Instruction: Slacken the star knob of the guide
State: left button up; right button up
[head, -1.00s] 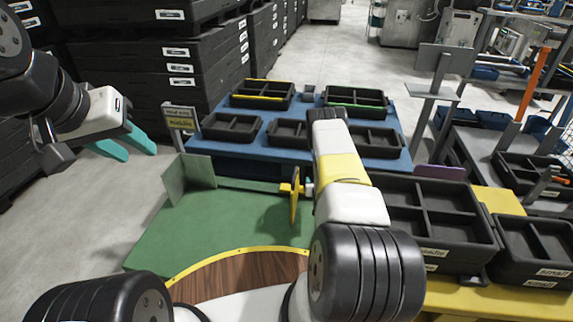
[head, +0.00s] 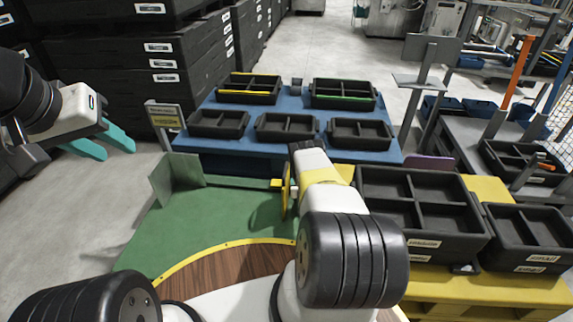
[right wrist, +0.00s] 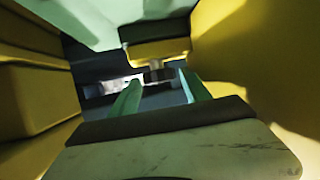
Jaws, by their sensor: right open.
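The guide shows in the head view as a yellow upright plate (head: 286,192) with a small yellow block at its left, beside my right forearm. The right forearm and hand hide the rest of it, and the right gripper is out of sight there. In the right wrist view, a small dark knob-like part (right wrist: 158,75) sits under a yellow block (right wrist: 158,52). My right gripper (right wrist: 161,82) is open, its teal fingers pointing toward this part, one to each side in the picture. Contact cannot be told. My left gripper (head: 118,148) is open and empty at the left.
Yellow walls (right wrist: 38,95) stand close on both sides in the right wrist view. A blue table (head: 300,106) with several black trays lies beyond the green surface (head: 215,225). A black divided crate (head: 415,255) stands right of my right arm.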

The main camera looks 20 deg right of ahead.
jog(key=c, duration=1.1)
jog(key=shift+d+n+y, duration=0.25)
jog(key=shift+n+y, duration=0.35)
jog(key=shift+y, duration=0.1)
jog(key=shift+o, duration=0.2)
jog(key=shift+w+n+t+y, duration=0.1)
jog(key=shift+n+t+y, duration=0.2)
jog(key=shift+n+y, duration=0.8)
jog(key=o, duration=1.1)
jog(key=shift+c, duration=0.2)
jog(key=v, duration=0.8)
